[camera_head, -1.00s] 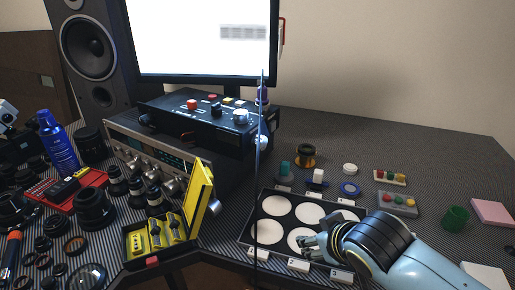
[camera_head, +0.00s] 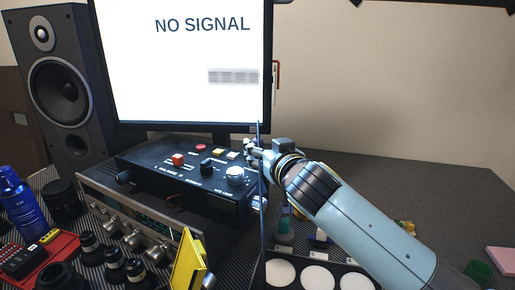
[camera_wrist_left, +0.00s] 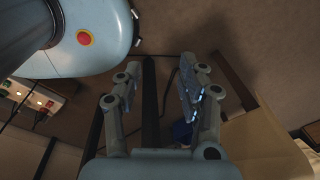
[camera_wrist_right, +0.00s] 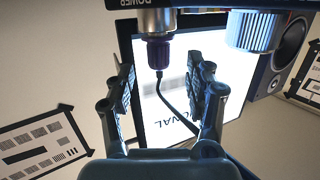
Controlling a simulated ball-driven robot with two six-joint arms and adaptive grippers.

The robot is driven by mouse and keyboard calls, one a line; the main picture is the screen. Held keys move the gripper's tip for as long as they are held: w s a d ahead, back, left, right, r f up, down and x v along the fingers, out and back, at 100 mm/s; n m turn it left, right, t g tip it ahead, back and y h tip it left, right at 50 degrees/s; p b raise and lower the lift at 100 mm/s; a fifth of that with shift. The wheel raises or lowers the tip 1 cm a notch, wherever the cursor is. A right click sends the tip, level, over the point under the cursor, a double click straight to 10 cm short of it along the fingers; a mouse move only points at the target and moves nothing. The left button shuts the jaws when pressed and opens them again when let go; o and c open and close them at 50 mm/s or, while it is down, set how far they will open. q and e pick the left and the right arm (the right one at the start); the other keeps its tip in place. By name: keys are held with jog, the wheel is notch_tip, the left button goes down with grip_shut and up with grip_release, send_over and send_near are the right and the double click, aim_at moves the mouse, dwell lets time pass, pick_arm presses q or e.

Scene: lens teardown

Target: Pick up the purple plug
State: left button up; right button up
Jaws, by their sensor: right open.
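The purple plug (camera_wrist_right: 159,54) shows in the right wrist view. It sits at the end of a metal socket, and a dark cable runs from it. My open right gripper (camera_wrist_right: 164,72) has a finger on each side of it, with visible gaps, and nothing is clamped. In the head view my right gripper (camera_head: 256,153) is at the right end of the black control box (camera_head: 180,180) and hides most of the plug. My left gripper (camera_wrist_left: 160,82) shows only in its own wrist view, with its fingers apart and nothing between them.
The monitor (camera_head: 185,70) stands behind the box, and the silver receiver (camera_head: 140,215) is below it. A large white knob (camera_head: 235,175) is close to my right gripper. A thin dark upright line crosses beside the gripper. The desk to the right is mostly free.

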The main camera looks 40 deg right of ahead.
aim_at(260, 140)
jog(key=w, duration=0.2)
jog(key=w+d+p, duration=0.1)
jog(key=shift+w+d+r, duration=0.1)
jog(key=shift+w+r, duration=0.1)
jog(key=shift+w, duration=0.2)
jog(key=shift+w+d+f, duration=0.1)
jog(key=shift+w+f, duration=0.05)
jog(key=shift+w, duration=0.25)
jog(key=shift+s, duration=0.15)
jog(key=shift+c, duration=2.6)
pick_arm(q)
jog(key=shift+w+r, duration=0.7)
jog(key=shift+w, duration=0.3)
pick_arm(e)
grip_shut()
